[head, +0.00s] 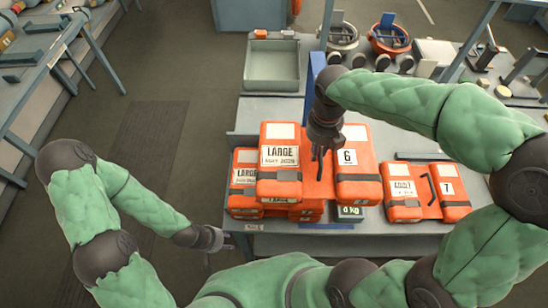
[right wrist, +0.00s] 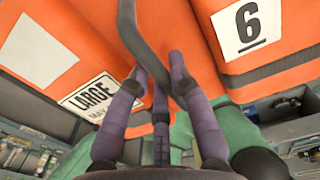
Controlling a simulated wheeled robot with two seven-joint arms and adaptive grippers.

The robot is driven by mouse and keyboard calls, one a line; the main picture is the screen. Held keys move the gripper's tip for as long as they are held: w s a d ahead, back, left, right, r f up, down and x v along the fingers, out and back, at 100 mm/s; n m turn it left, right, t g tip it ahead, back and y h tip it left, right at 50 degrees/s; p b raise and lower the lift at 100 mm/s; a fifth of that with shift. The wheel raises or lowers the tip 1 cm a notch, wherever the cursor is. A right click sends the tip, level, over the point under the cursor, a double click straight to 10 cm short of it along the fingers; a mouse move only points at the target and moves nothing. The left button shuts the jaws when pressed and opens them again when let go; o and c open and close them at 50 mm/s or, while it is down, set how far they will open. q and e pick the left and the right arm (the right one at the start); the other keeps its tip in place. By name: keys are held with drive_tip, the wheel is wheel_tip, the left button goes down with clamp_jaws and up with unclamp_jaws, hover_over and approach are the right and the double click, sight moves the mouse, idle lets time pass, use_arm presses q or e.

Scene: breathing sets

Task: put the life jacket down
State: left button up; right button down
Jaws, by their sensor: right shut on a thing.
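The life jacket (head: 357,160) is orange, with a "LARGE" label on its left half and a "6" on its right half. It also shows close up in the right wrist view (right wrist: 205,25). My right gripper (head: 319,158) is above its middle, with the fingers closed around its dark strap (right wrist: 145,40). The jacket hides part of a stack of similar orange jackets (head: 243,186) at its left and most of the scale below; whether it touches them I cannot tell. My left gripper (head: 211,243) is away from it, near the table's front left edge; its finger opening is unclear.
A scale display (head: 350,212) reads 0 kg at the table's front. Another orange jacket marked 7 (head: 454,190) lies to the right. A grey tray (head: 272,88) is at the back left. Helmets (head: 389,38) and gear fill the back right. A blue post (head: 308,90) stands behind the jacket.

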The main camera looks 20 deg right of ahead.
sight(293, 146)
drive_tip(key=w+a+f, duration=0.1)
drive_tip(key=a, duration=0.1)
drive_tip(key=w+a+f, duration=0.1)
drive_tip(key=w, duration=0.1)
drive_tip(key=w+a+f, duration=0.1)
drive_tip(key=a, duration=0.1)
drive_tip(key=shift+w+a, duration=0.2)
drive_tip(key=shift+a, duration=0.1)
drive_tip(key=w+a+f, duration=0.2)
drive_tip(key=f, duration=0.1)
drive_tip(key=w+a+f, duration=0.1)
drive_tip(key=f, duration=0.1)
drive_tip(key=shift+a+f, duration=0.1)
drive_tip(key=shift+a, duration=0.1)
drive_tip(key=f, duration=0.4)
drive_tip(key=shift+w+a, duration=0.25)
drive_tip(key=shift+f, duration=0.6)
drive_tip(key=c, duration=1.1)
unclamp_jaws()
drive_tip(key=shift+c, duration=0.2)
drive_tip(key=shift+s, duration=0.1)
drive_tip(key=shift+r, duration=0.1)
wheel_tip(293, 146, up, 13)
